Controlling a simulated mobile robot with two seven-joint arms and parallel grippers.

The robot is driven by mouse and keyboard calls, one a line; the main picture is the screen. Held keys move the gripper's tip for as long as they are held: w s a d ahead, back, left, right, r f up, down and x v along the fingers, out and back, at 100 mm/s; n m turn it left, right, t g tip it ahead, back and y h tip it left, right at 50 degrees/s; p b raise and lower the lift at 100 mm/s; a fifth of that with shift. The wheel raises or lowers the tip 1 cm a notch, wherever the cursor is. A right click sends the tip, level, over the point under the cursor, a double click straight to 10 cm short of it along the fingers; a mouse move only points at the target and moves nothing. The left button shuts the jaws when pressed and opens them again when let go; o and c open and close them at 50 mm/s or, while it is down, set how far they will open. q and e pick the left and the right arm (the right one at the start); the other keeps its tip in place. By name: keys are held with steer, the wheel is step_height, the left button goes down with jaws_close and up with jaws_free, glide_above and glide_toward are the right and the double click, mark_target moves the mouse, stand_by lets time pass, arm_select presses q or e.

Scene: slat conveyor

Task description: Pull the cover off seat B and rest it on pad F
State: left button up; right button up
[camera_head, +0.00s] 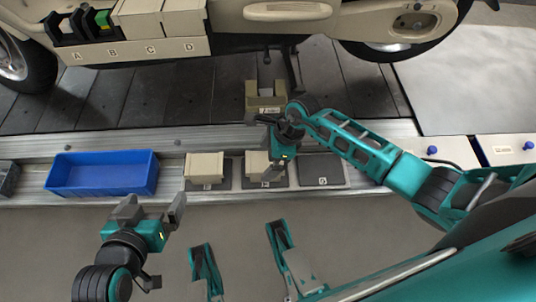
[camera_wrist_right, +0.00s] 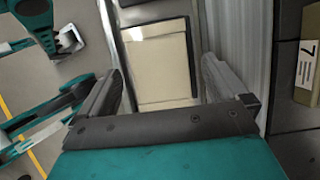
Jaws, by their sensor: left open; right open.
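Seat B (camera_head: 103,22) on the car body shows an open black holder with a green part inside; no cover sits on it. A beige cover (camera_head: 255,164) rests on the middle dark pad (camera_head: 281,178) of the ledge, whose letter I cannot read surely. My right gripper (camera_head: 272,156) is open just above this cover. In the right wrist view the cover (camera_wrist_right: 158,65) lies between and beyond the spread fingers (camera_wrist_right: 163,88); I cannot tell whether they touch it. My left gripper (camera_head: 153,208) is open and empty in front of the blue bin.
The blue bin (camera_head: 100,190) stands on the ledge at left. Another beige cover (camera_head: 206,166) sits on the left pad; the right pad (camera_head: 320,168) is bare. Seats C (camera_head: 139,22) and D (camera_head: 183,20) carry beige covers. A beige block (camera_head: 265,97) stands on the conveyor behind my right gripper.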

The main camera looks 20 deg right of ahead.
steer(key=p+v, duration=0.2)
steer(key=v, duration=0.2)
steer(key=shift+d+r, duration=0.15)
steer(key=shift+r, duration=0.1)
arm_select(q)
steer(key=r+p, duration=0.1)
steer(key=a+r+p, duration=0.1)
steer(key=shift+s+a+r+y+p, duration=0.15)
steer(key=shift+s+r+y+p, duration=0.1)
steer(key=shift+y+p, duration=0.1)
arm_select(e)
steer(key=w+v, duration=0.1)
steer(key=v, duration=0.7)
steer(key=shift+s+r, duration=0.2)
steer(key=shift+s, duration=0.4)
steer(key=shift+d, duration=0.1)
